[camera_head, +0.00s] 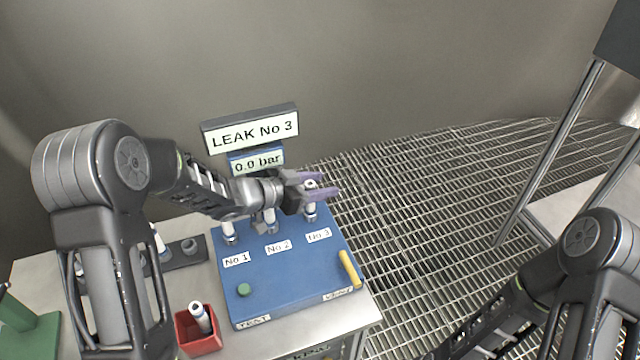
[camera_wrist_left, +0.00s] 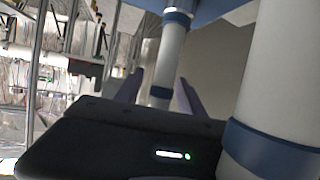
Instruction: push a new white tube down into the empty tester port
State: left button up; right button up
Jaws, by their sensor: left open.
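The blue tester (camera_head: 290,270) stands on a steel table, with ports labelled No 1, No 2 and No 3. White tubes stand upright at No 1 (camera_head: 229,232), No 2 (camera_head: 269,218) and No 3 (camera_head: 311,208). My left gripper (camera_head: 325,190) is open, with its purple fingers on either side of the No 3 tube's top. In the left wrist view, a white tube with a blue band (camera_wrist_left: 168,60) shows between the open fingers (camera_wrist_left: 160,95). A larger, nearer tube (camera_wrist_left: 275,90) fills the right side. Whether the fingers touch the tube is unclear.
The display (camera_head: 252,130) reads LEAK No 3, above a 0.0 bar readout (camera_head: 257,162). A red box (camera_head: 197,335) holds a white tube (camera_head: 201,315). A dark rack (camera_head: 185,254) is partly behind my left arm. A yellow lever (camera_head: 349,269) and green button (camera_head: 244,290) are on the tester.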

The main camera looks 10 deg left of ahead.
aim_at(306, 188)
pick_arm(q)
jog(key=shift+f, duration=0.15)
jog(key=shift+s+a, duration=0.2)
jog(key=shift+a, duration=0.05)
jog(key=v, duration=0.7)
jog(key=shift+r, duration=0.3)
jog(key=shift+s+d, duration=0.1)
dwell(0.4)
